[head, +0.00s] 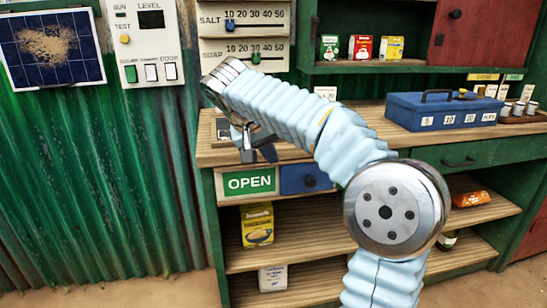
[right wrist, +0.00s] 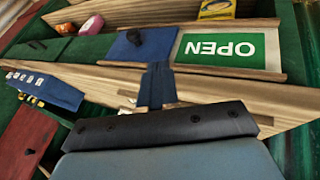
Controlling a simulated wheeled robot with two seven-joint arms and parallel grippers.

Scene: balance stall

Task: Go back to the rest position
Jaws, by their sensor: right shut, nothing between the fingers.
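My right arm rises from the lower right of the head view and bends left over the wooden counter (head: 215,150). Its right gripper (head: 258,154) hangs at the counter's front left, above the green OPEN sign (head: 250,183). The gripper is shut and empty. In the right wrist view its dark fingers (right wrist: 157,88) are together in front of the counter edge, near the blue drawer front (right wrist: 135,46) and the upside-down OPEN sign (right wrist: 217,48). Part of the counter behind my arm is hidden. My left gripper is not in view.
A blue cash box (head: 440,110) stands on the counter at right, with small cups beside it. Slider panels (head: 243,35) and a switch panel (head: 148,45) are on the wall. Lower shelves hold a yellow box (head: 257,225). Floor at lower left is clear.

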